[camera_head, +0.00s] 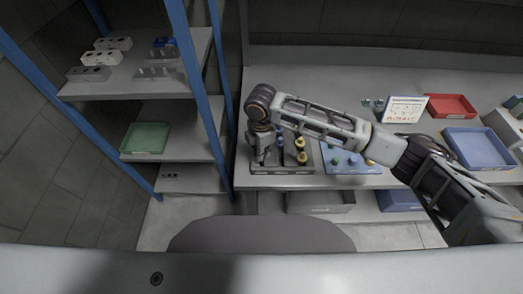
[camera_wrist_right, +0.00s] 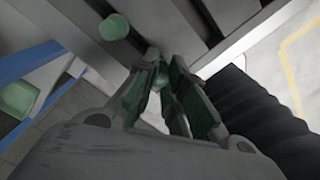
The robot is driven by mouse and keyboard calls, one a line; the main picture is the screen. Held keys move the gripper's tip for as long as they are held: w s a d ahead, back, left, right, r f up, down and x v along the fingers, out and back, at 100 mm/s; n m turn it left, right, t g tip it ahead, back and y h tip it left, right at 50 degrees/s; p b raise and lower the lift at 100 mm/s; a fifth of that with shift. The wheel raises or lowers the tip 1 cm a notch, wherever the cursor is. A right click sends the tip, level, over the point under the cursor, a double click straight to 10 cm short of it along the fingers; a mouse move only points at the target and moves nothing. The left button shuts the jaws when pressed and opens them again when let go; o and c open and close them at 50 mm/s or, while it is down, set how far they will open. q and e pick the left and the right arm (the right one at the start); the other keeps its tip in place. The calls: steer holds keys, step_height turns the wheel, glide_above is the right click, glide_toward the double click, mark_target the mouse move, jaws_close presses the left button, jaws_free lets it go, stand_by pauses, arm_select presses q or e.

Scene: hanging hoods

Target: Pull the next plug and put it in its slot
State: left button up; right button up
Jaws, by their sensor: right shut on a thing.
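My right gripper (camera_head: 262,158) points down at the left end of a dark plug board (camera_head: 292,171) on the bench. It is shut on a plug, mostly hidden by the fingers. In the right wrist view the fingers (camera_wrist_right: 158,82) close around a small greenish piece. A green round plug head (camera_wrist_right: 115,27) shows beyond them. On the dark board, yellow plugs (camera_head: 301,157) stand upright to the right of the gripper, with a blue one (camera_head: 280,140) beside them. A blue board (camera_head: 338,166) with small knobs lies further right. My left gripper is out of view.
A blue-posted shelf (camera_head: 195,80) stands close on the left, holding grey blocks and a green tray (camera_head: 145,138). The bench behind my right arm is mostly clear.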

steer(key=shift+f, duration=0.35)
stand_by(0.5)
steer(key=o, duration=0.8)
steer(key=shift+r, duration=0.15)
steer(key=shift+r, duration=5.9)
steer(key=shift+a+f, duration=0.1)
